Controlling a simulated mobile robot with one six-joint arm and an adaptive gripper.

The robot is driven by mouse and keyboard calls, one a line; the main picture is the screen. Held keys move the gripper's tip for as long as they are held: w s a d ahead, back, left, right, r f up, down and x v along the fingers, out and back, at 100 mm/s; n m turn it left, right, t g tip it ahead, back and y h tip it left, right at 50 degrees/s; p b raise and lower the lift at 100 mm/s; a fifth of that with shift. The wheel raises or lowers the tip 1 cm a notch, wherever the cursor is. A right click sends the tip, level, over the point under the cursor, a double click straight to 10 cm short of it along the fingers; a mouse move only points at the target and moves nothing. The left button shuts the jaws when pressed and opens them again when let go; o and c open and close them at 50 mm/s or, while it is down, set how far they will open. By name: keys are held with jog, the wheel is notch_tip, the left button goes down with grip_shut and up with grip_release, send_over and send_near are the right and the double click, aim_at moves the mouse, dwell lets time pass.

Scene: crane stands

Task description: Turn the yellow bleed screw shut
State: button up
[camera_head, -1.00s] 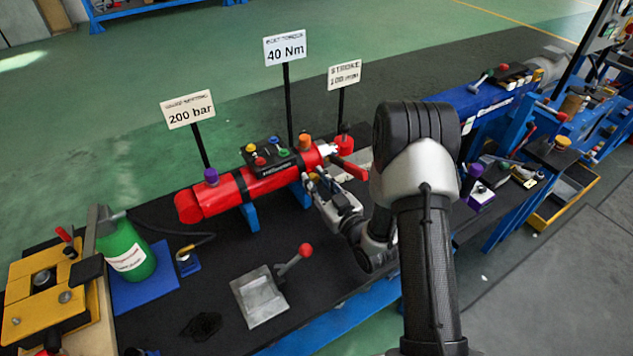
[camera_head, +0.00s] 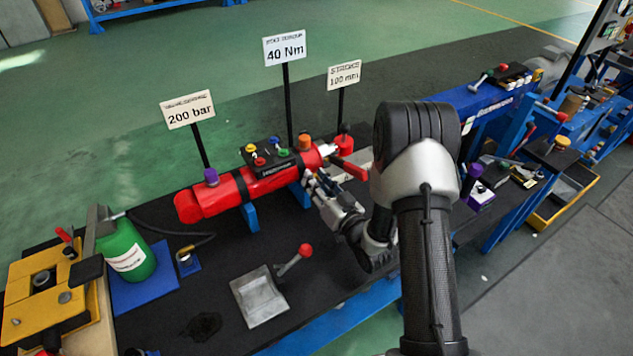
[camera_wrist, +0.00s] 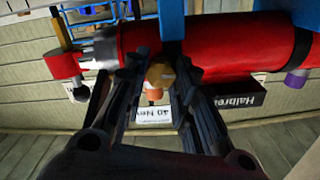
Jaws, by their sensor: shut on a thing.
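The yellow bleed screw (camera_wrist: 160,75) shows between my fingers in the wrist view, on the near side of the red cylinder (camera_wrist: 215,48). My gripper (camera_wrist: 159,68) has a black finger on each side of the screw and is shut on it. In the head view my gripper (camera_head: 313,180) is at the right part of the red cylinder (camera_head: 240,187), and its fingers hide the screw there. How far the screw is turned cannot be told.
A valve block with coloured knobs (camera_head: 268,158) and an orange cap (camera_head: 304,142) sit atop the cylinder. A red handle (camera_head: 350,168) juts out close to my gripper's right. A grey plate with a red-knobbed lever (camera_head: 260,297) lies in front. Sign posts stand behind.

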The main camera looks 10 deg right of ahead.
jog(key=shift+m, duration=1.5)
jog(key=o, duration=1.1)
jog(key=v, duration=1.2)
